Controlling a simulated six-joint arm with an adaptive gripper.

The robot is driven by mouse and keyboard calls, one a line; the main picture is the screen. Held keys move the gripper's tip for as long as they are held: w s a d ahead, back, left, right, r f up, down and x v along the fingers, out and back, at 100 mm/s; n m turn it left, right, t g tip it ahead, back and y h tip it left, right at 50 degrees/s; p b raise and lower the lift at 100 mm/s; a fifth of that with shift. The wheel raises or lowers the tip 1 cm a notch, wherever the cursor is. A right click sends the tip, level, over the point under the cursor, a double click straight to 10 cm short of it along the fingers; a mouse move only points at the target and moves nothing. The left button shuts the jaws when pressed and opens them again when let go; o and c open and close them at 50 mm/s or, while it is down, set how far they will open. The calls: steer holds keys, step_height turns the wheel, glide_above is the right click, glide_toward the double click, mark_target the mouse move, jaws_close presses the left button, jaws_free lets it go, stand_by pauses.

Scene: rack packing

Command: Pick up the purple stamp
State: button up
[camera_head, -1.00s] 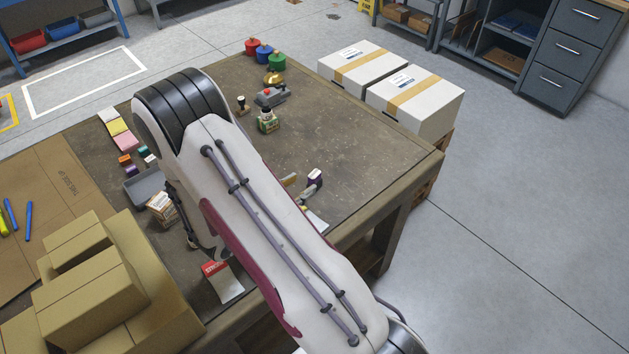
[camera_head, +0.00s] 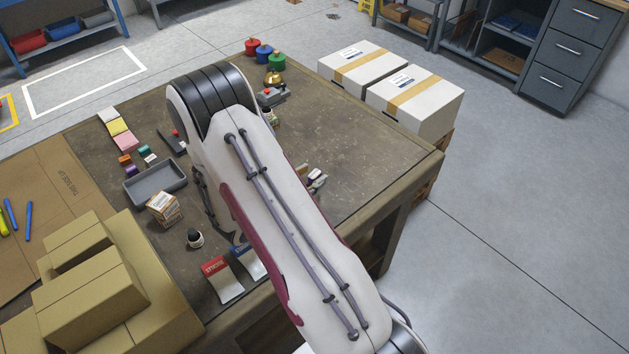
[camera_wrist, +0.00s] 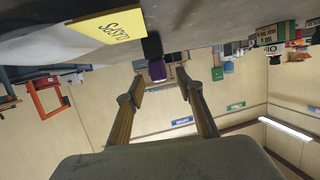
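The purple stamp (camera_wrist: 157,70) shows in the wrist view as a small purple block joined to a black part (camera_wrist: 152,46) at the table surface. That view is upside down, with the table at the top. My gripper (camera_wrist: 160,82) is open, its two fingers apart on either side of the stamp in the picture. I see a gap between each finger and the stamp, and no contact. How far the stamp lies beyond the fingertips is hard to tell. In the head view my arm hides the gripper, and I cannot identify the stamp there for certain.
A yellow card with black lettering (camera_wrist: 110,26) lies beside the stamp. In the head view, a grey tray (camera_head: 155,184), a small box (camera_head: 164,208) and a dark-capped bottle (camera_head: 195,238) stand left of my arm. Cartons (camera_head: 90,290) fill the near left. The table's right side is largely clear.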

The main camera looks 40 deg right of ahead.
stand_by(0.3)
jaws_close()
steer(key=shift+r, duration=0.2)
step_height(320, 180, up, 10)
steer(key=shift+f, duration=0.2)
stand_by(0.8)
stand_by(0.5)
